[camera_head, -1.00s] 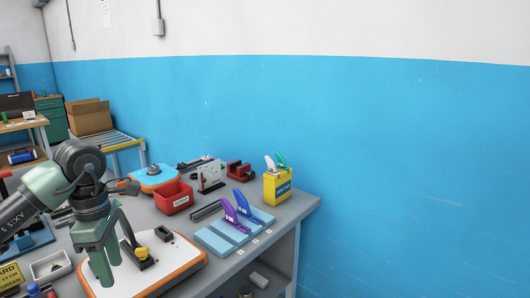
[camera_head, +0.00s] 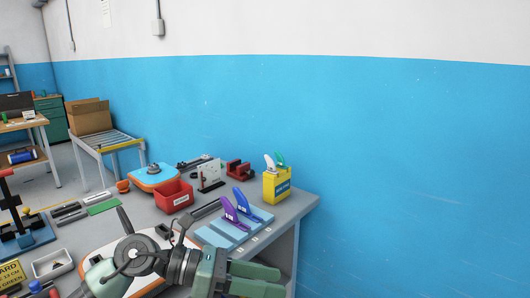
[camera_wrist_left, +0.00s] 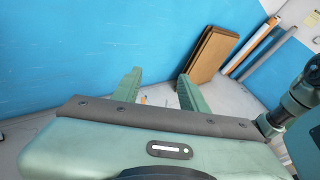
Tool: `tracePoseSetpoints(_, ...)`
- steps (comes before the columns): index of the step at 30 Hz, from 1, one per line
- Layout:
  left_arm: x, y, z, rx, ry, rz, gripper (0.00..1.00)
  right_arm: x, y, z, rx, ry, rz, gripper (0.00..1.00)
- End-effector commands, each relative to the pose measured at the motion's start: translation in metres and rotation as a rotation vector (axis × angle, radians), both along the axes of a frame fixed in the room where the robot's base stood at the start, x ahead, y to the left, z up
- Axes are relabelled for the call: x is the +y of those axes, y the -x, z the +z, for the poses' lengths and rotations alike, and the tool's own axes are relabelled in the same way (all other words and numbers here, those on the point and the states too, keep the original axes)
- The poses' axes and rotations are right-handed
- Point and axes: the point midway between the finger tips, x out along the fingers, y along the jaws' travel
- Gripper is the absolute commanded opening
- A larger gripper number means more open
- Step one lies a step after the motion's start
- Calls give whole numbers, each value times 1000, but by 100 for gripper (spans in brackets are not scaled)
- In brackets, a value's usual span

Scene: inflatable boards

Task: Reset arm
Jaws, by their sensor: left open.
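My left gripper (camera_head: 275,281) is at the bottom of the head view, in front of the workbench's front edge. Its two green fingers point right, apart, with nothing between them. My left arm covers much of the orange-edged white board (camera_head: 92,246). My right gripper is not in the head view.
The grey workbench (camera_head: 300,205) holds a red bin (camera_head: 174,196), a yellow box (camera_head: 277,186), purple (camera_head: 234,214) and blue (camera_head: 245,204) fins on light blue pads, and a white tray (camera_head: 52,265). Brown panels (camera_wrist_left: 212,52) lean on the wall in the wrist view.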

Motion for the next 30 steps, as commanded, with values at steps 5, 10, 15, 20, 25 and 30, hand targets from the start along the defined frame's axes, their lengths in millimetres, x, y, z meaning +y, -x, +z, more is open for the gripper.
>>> tracePoseSetpoints(5,-16,-6,70,375,627,242,43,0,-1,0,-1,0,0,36)
tracePoseSetpoints(10,53,-49,69,836,1135,587,43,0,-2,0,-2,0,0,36)
tracePoseSetpoints(15,138,-61,-24,1310,1506,1007,43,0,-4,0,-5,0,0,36)
tracePoseSetpoints(20,187,-21,-129,1668,1695,1398,43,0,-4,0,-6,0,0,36)
tracePoseSetpoints(25,208,53,-215,-1899,-1723,-1736,43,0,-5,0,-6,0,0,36)
tracePoseSetpoints(30,212,116,-258,-1740,-1457,-1697,43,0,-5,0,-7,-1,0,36)
